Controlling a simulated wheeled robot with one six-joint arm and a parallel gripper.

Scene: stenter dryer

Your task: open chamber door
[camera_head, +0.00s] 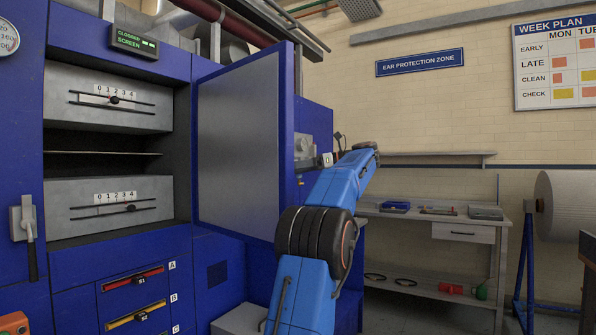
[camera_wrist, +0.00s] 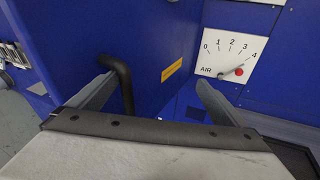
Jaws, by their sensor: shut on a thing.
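The chamber door (camera_head: 240,145) is a blue panel with a grey inner face. In the head view it stands swung wide open, and the chamber interior (camera_head: 110,150) shows to its left. In the wrist view the blue outer face of the door (camera_wrist: 150,35) carries a black bar handle (camera_wrist: 122,80) and a yellow label. In the head view my blue arm reaches up right of the door, and the fingers cannot be made out.
An air dial panel (camera_wrist: 232,55) with a red mark is on the blue wall beyond my right finger. A grey lever (camera_head: 27,230) is on the machine's left. A workbench (camera_head: 430,215) with trays stands at the right wall, near a white roll (camera_head: 565,205).

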